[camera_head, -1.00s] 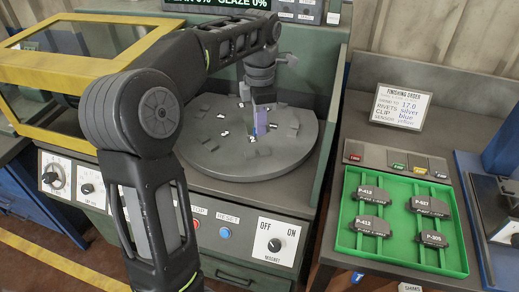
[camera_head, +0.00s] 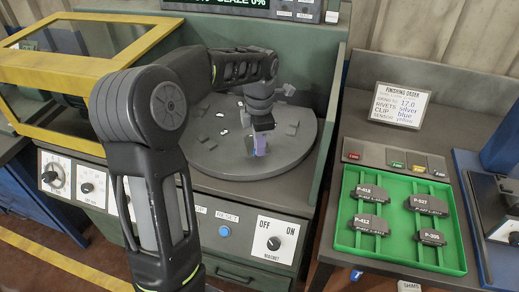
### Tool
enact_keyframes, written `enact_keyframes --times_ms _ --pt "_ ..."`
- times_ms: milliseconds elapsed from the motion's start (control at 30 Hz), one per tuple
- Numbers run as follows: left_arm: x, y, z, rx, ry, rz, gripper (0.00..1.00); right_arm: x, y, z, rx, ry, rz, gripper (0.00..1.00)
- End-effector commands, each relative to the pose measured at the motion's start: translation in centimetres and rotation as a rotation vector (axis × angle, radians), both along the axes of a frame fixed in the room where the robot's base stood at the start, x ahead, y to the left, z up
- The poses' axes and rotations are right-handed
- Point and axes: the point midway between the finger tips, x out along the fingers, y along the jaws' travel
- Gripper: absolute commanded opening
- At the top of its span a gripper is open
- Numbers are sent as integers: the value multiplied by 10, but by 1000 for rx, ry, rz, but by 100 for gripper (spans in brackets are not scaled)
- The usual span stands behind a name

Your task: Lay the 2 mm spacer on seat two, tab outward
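My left gripper (camera_head: 261,144) is over the front right part of a round grey plate (camera_head: 215,165) on the machine. It points down, and a pale lavender piece shows at its tip. I cannot tell whether this piece is a finger or something held, or whether the gripper is open or shut. Several small dark blocks (camera_head: 292,128) and small light pieces lie on the plate. Which of these is seat two, I cannot tell. I cannot make out the 2 mm spacer or its tab. My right gripper is not in view.
A green tray (camera_head: 398,252) with several labelled dark pads stands on the right bench. Behind it are coloured labels and an order card (camera_head: 400,105). A yellow-framed case (camera_head: 85,70) stands left of the plate. A control panel with a magnet knob (camera_head: 274,243) is below.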

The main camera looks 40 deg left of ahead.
Motion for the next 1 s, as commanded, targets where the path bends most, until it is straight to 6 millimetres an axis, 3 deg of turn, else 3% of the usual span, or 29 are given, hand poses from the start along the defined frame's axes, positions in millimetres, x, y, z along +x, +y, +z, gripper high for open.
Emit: enact_keyframes --times_ms 167,533,800,1000 --pt "0 0 -20 0 1 0 0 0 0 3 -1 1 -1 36" --pt "0 0 -25 0 0 0 0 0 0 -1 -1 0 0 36" --pt "0 0 -24 0 0 0 25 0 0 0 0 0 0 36" --pt "0 0 -23 0 0 0 27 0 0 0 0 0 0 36"
